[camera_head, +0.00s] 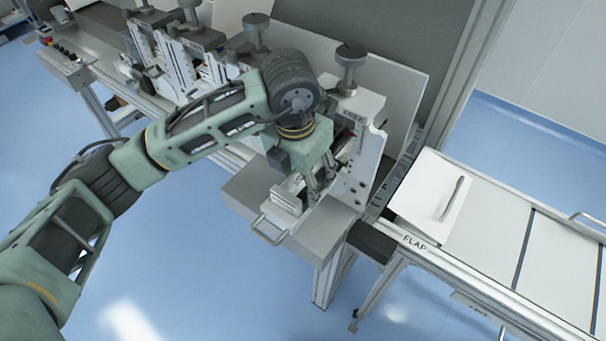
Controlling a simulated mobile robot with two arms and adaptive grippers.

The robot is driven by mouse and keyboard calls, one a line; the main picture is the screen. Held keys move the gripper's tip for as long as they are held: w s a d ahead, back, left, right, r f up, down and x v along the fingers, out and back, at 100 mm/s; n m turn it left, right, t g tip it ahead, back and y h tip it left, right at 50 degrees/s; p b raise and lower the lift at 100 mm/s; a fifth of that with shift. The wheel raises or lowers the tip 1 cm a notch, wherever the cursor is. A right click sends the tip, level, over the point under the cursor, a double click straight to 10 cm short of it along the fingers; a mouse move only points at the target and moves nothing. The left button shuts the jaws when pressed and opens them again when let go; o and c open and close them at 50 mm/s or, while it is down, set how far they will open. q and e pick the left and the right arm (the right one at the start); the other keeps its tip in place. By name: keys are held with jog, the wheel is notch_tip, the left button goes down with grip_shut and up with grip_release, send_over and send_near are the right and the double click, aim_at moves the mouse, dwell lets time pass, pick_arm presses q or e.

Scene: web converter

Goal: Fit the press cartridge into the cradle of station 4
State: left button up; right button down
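A station (370,150) with white side plates and a knob on top stands at the right end of a row of similar stations. A light block with a wire handle (268,230), apparently the press cartridge (287,204), is at the front of this station, over a grey ledge (330,222). My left gripper (318,190) points down right beside the block's rear end, close to the station's side plate. Whether its fingers grip the block cannot be told. The cradle is mostly hidden behind my gripper and wrist. My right gripper is out of view.
More stations with knobs (190,10) stand along the line to the upper left. At right is a conveyor-like table with a white flap panel (433,195) marked FLAP. A dark box (371,242) sits between it and the ledge. The blue floor in front is clear.

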pick_arm(q)
jog(key=shift+o, duration=1.2)
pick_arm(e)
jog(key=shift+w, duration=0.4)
pick_arm(q)
jog(key=shift+r, duration=0.5)
jog(key=r+b, duration=0.1)
jog(key=r, duration=0.5)
jog(key=s+r+b, duration=0.1)
jog(key=r, duration=0.2)
jog(key=shift+a+r+b, duration=0.35)
jog(key=shift+r, duration=0.05)
jog(key=shift+s+a+r, duration=0.1)
jog(key=shift+r, duration=0.65)
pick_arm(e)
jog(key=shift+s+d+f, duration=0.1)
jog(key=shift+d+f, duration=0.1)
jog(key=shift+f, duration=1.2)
